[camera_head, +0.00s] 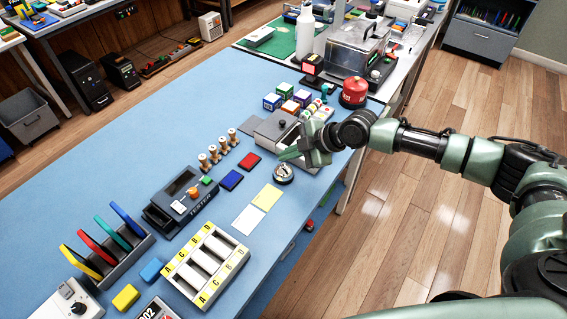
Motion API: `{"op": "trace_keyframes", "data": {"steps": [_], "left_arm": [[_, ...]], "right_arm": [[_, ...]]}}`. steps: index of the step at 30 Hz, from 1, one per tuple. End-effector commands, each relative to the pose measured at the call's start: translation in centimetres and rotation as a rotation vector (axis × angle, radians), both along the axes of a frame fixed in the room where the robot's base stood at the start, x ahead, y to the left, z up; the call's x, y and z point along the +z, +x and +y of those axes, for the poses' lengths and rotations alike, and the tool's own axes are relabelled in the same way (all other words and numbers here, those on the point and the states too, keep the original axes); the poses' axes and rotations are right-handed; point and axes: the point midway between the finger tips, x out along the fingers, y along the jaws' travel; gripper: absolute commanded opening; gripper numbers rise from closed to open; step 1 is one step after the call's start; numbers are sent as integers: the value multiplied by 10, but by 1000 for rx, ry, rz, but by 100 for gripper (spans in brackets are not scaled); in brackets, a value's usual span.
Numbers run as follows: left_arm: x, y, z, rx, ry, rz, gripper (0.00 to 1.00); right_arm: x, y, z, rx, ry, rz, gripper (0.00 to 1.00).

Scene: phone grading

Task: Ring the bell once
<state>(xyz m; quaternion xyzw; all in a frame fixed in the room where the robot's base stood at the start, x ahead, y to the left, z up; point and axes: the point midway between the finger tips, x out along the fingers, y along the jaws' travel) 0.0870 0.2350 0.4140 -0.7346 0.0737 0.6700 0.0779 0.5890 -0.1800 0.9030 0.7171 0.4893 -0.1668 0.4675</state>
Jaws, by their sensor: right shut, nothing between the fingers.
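The bell (283,174) is a small round silver call bell on the blue table, near its right edge. My right gripper (285,154) comes in from the right, with its green fingers pointing left. The fingers are shut and empty. In the picture they lie just above the bell, close to it. I cannot tell their exact height over it, but no contact shows. My left gripper is not in view.
A grey box (275,131) sits right behind my right gripper. Red (250,161) and blue (231,180) pads, a yellow card (267,197) and a white card (248,219) lie left of and below the bell. A tester (180,197) and a lettered A-D tray (238,257) stand further left.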

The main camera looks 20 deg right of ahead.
Motion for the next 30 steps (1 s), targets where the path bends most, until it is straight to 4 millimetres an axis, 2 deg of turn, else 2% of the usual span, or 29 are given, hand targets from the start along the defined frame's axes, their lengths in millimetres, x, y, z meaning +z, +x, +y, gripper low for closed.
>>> {"op": "trace_keyframes", "data": {"steps": [10,30], "left_arm": [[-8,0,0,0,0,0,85],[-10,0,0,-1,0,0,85]], "right_arm": [[-9,-1,0,0,0,2,0],[-12,0,0,0,0,0,0]]}}
